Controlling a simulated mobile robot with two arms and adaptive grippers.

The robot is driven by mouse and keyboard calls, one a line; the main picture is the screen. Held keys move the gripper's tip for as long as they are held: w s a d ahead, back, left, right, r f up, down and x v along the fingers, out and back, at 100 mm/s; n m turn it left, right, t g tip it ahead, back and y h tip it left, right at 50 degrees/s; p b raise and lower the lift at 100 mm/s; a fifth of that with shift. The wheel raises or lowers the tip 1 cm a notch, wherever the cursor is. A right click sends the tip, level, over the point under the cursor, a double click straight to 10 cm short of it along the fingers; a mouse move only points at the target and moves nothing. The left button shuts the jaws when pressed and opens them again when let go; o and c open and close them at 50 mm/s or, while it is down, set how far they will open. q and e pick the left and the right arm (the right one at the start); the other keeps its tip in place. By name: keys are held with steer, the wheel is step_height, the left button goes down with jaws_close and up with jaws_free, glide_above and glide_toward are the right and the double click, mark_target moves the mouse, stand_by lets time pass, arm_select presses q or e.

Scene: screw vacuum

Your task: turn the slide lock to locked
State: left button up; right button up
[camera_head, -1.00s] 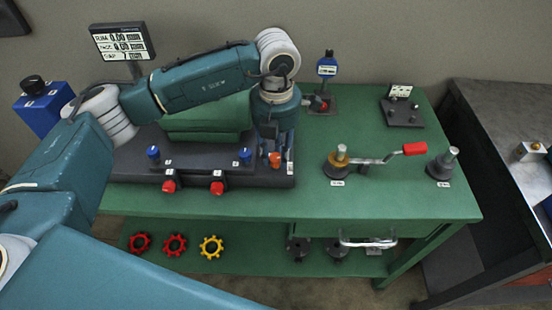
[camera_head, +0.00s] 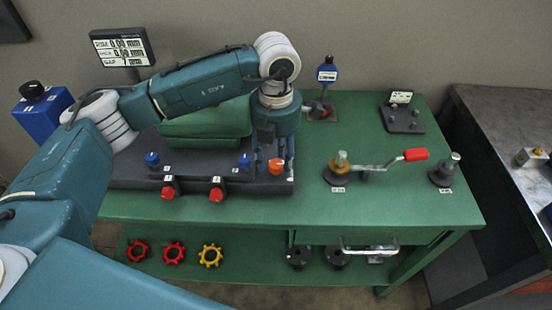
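My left arm reaches over the green bench (camera_head: 310,208) from the left. Its gripper (camera_head: 285,158) points down at the right end of the dark machine bed (camera_head: 120,174). An orange knob (camera_head: 276,166) on that bed shows just left of the fingers; I cannot tell whether they touch it. The wrist hides what lies behind, and the finger gap is unclear. No readable label shows me which part is the slide lock; the orange knob may be it. My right gripper is not in view.
Blue knobs (camera_head: 152,159) and red knobs (camera_head: 168,192) line the bed's front. A red-handled crank (camera_head: 415,154), a grey post (camera_head: 444,172) and a dark plate (camera_head: 402,119) stand right. A blue-headed gauge (camera_head: 327,73) stands behind. The bench's front right is clear.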

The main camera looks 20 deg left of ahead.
mark_target(276, 164)
arm_select(q)
step_height(276, 164, up, 12)
stand_by(0.6)
stand_by(0.4)
